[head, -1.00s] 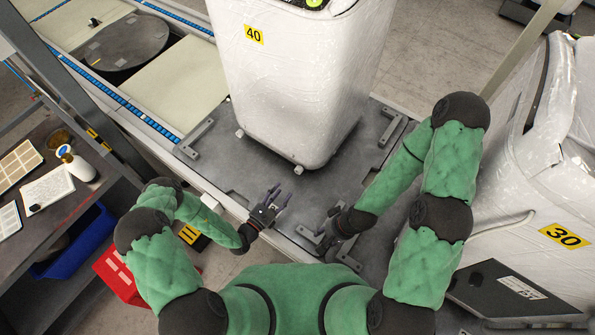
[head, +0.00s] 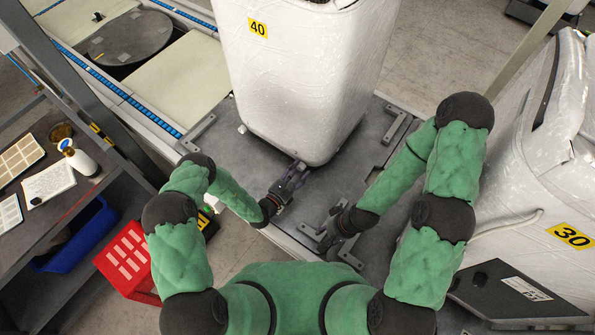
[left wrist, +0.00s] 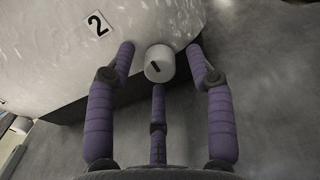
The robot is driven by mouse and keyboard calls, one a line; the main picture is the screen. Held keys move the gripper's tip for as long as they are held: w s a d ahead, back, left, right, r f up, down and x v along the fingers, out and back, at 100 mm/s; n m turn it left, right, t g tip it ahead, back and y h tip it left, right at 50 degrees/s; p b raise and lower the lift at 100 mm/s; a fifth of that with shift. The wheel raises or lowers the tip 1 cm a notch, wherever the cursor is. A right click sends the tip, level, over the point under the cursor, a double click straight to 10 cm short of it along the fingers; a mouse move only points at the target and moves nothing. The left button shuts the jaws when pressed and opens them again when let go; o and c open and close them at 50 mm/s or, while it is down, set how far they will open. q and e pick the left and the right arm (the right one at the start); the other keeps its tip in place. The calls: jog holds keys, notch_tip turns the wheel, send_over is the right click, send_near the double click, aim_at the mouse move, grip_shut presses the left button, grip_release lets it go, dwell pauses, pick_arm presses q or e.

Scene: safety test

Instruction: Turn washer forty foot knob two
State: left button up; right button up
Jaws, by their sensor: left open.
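The washer (head: 290,85), wrapped in white plastic with a yellow 40 label (head: 258,28), stands on a grey platform. In the left wrist view, a small white knob (left wrist: 159,64) with a black mark sticks out from its lower edge. A "2" label (left wrist: 97,23) sits on the wrapping to its left. My left gripper (head: 297,172) is open at the washer's near lower corner. Its two long fingers lie either side of the knob, with gaps visible, and a third finger points at it from below. My right gripper (head: 328,235) is low over the platform, its fingers unclear.
The grey platform (head: 255,165) has metal corner brackets. A red crate (head: 128,262) and a shelf with a bottle (head: 80,160) are at the left. Another white knob (left wrist: 21,125) shows in the left wrist view.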

pick_arm(q)
grip_shut()
